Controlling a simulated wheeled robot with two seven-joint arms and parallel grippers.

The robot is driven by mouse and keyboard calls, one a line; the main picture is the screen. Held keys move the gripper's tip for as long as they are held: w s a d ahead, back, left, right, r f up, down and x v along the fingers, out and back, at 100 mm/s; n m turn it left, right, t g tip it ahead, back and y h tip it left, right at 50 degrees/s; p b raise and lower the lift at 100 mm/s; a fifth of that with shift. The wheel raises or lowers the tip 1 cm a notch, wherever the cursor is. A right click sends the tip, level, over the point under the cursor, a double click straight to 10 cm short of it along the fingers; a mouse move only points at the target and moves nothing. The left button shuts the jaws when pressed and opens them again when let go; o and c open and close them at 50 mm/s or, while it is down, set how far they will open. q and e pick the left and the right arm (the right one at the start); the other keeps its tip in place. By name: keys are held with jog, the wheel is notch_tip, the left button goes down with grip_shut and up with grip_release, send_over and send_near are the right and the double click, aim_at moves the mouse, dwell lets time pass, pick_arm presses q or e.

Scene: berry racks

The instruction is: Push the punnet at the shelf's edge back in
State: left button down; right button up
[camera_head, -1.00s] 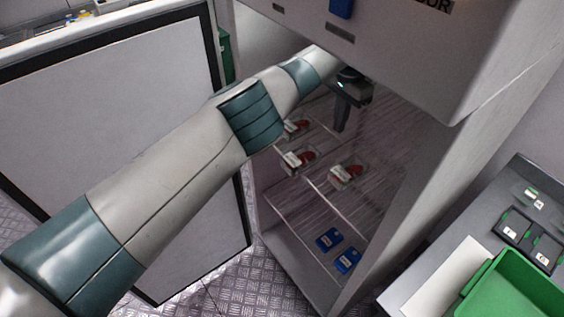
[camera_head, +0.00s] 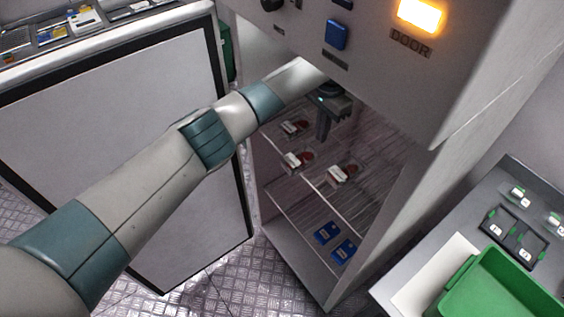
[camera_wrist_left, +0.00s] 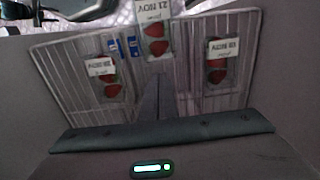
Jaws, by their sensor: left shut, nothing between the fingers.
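In the head view three punnets of red berries with white labels sit on a wire shelf (camera_head: 318,186) inside the open cabinet. The edge punnet (camera_head: 297,160) lies at the shelf's front edge; in the wrist view this punnet (camera_wrist_left: 154,38), marked 21 NOV, sticks out past the wire edge. The other punnets, one at the back left (camera_head: 294,127) and one at the right (camera_head: 341,174), lie farther in. My left gripper (camera_head: 323,136) is shut and empty, pointing down above the shelf behind the edge punnet, apart from it. My right gripper is not in view.
Two blue packs (camera_head: 335,241) lie on a lower level. The cabinet's upper housing (camera_head: 380,75) overhangs my wrist, and its open door (camera_head: 120,150) stands at the left under my arm. A green crate (camera_head: 500,285) stands on the bench at the right.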

pick_arm(q)
jog(key=p, duration=0.7)
send_near(282, 166)
jog(key=s+f, duration=0.1)
jog(key=s, duration=0.2)
notch_tip(282, 166, down, 6)
jog(key=p, duration=0.2)
jog(key=shift+r+p, duration=0.25)
jog(key=shift+p, duration=0.1)
jog(key=shift+w, duration=0.15)
